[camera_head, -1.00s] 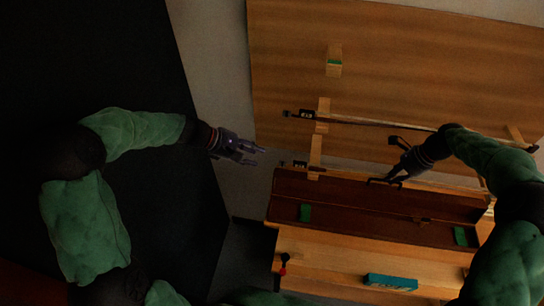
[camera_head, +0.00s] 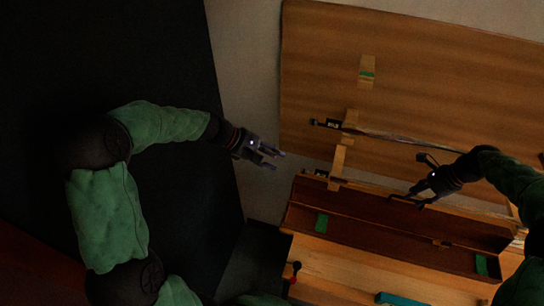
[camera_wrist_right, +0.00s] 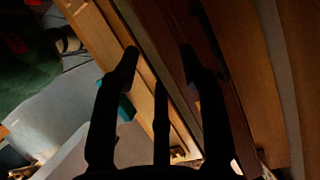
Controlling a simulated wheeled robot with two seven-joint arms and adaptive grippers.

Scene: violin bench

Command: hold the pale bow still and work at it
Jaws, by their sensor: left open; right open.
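Two bows rest on wooden supports by the back board. The upper bow (camera_head: 376,134) has a dark frog at its left end and runs to the right. The lower bow (camera_head: 367,184) lies just behind the open case and is partly hidden. In this dim light I cannot tell which is the pale one. My left gripper (camera_head: 277,159) is open and empty, left of both bows' frog ends and apart from them. My right gripper (camera_head: 405,197) is open over the case's back edge, near the lower bow; contact cannot be told. Its open fingers show in the right wrist view (camera_wrist_right: 158,62).
The long reddish-brown case (camera_head: 400,236) with green patches (camera_head: 321,222) lies open on the bench (camera_head: 340,272). A teal box (camera_head: 398,299) and a red-and-black tool (camera_head: 294,271) are at the front. A wooden block (camera_head: 367,72) is on the board. Dark floor lies left.

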